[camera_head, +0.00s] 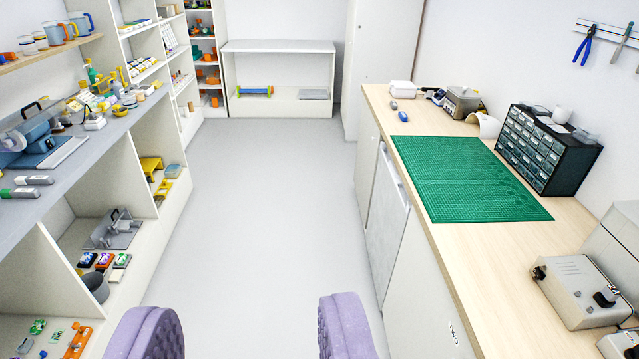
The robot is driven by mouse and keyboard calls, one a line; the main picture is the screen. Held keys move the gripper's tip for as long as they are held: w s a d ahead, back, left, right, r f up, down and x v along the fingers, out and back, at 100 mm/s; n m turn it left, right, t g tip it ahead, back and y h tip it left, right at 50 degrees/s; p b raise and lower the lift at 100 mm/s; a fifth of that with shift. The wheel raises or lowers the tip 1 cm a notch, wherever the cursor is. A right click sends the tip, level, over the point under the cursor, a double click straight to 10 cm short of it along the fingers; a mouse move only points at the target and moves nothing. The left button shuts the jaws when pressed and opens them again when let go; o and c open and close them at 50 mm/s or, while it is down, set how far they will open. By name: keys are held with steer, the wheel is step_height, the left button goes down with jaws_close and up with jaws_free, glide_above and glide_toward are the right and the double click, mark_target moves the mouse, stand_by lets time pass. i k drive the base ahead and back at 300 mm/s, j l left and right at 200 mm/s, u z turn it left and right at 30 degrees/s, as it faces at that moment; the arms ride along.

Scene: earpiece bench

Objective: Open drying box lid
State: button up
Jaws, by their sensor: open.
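My gripper (248,310) shows as two purple padded fingers at the bottom of the view, wide apart with only floor seen between them. It is empty and touches nothing that I can see. I cannot tell for sure which thing is the drying box. A small white box (402,90) stands at the far end of the wooden bench (385,110) on the right, and its top looks closed. A beige metal box (578,290) with a dark knob stands on the near right of the bench. Both are well away from my fingers.
A green cutting mat (465,177), a dark drawer cabinet (547,150) and a grey device (461,102) are on the bench. Loaded shelves (95,140) line the left. A low white shelf unit (280,48) stands at the back. The grey floor (265,200) between is clear.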

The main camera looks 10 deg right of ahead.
mark_target(398, 85)
steer(key=i+z, duration=0.3)
steer(key=i, duration=2.2)
steer(key=i+z, duration=0.2)
steer(key=i, duration=0.2)
steer(key=i+j+z, duration=0.25)
steer(key=i, duration=0.2)
steer(key=i+j+z, duration=0.2)
steer(key=i, duration=0.2)
steer(key=i+j+z, duration=0.2)
steer(key=i, duration=0.2)
